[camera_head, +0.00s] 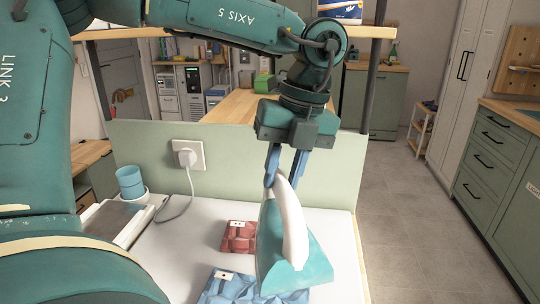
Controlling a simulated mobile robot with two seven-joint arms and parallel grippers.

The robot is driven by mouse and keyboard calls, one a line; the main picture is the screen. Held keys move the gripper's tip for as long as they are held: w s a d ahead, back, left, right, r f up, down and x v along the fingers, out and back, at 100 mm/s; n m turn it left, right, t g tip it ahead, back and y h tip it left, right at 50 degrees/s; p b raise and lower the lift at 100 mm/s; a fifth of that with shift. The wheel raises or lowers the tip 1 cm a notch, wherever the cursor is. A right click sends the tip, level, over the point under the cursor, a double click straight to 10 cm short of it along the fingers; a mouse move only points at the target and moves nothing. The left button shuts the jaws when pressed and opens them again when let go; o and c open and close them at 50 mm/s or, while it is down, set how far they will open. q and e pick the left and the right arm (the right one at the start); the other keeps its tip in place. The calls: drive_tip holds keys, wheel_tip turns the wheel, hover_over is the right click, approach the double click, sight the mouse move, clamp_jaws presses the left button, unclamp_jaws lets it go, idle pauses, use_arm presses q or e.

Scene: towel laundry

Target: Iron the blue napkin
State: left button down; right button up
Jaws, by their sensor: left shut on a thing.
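My left gripper (285,176) is shut on the handle of a teal and white iron (312,266). The iron hangs tilted, nose down, above the front right of the white table. A blue napkin (228,287) lies crumpled on the table at the bottom of the view, partly hidden by the iron and cut off by the lower edge. I cannot tell whether the iron touches it. A small light tag shows on the napkin. My right gripper is not in view.
A red folded cloth (239,237) lies behind the blue napkin. A blue cup (130,182) stands at the left. A plug with a grey cord sits in a wall socket (188,155) on the green panel (240,160). The table (178,250) is bare left of the cloths.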

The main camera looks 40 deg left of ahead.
use_arm(q)
drive_tip(key=s+d+n, duration=0.1)
drive_tip(key=d+n, duration=0.1)
drive_tip(key=s+d+n+h+p, duration=0.1)
drive_tip(key=d+n, duration=0.1)
drive_tip(key=n, duration=0.1)
drive_tip(key=s+d+n+g, duration=0.1)
drive_tip(key=d+n, duration=0.1)
drive_tip(key=shift+s+d+r+n+h, duration=0.1)
drive_tip(key=shift+s+d+n+h, duration=0.1)
drive_tip(key=shift+d+n+h, duration=0.15)
drive_tip(key=shift+s+d+n, duration=0.25)
drive_tip(key=shift+d+n, duration=0.1)
drive_tip(key=shift+n, duration=0.2)
drive_tip(key=shift+f, duration=0.55)
drive_tip(key=b+x, duration=0.2)
drive_tip(key=x, duration=0.1)
drive_tip(key=shift+w+f, duration=0.2)
drive_tip(key=shift+w, duration=0.1)
drive_tip(key=shift+f+b, duration=0.5)
drive_tip(key=shift+f, duration=0.25)
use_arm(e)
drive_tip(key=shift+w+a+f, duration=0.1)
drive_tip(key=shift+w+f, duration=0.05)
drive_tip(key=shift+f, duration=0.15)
use_arm(q)
drive_tip(key=shift+w+r, duration=0.1)
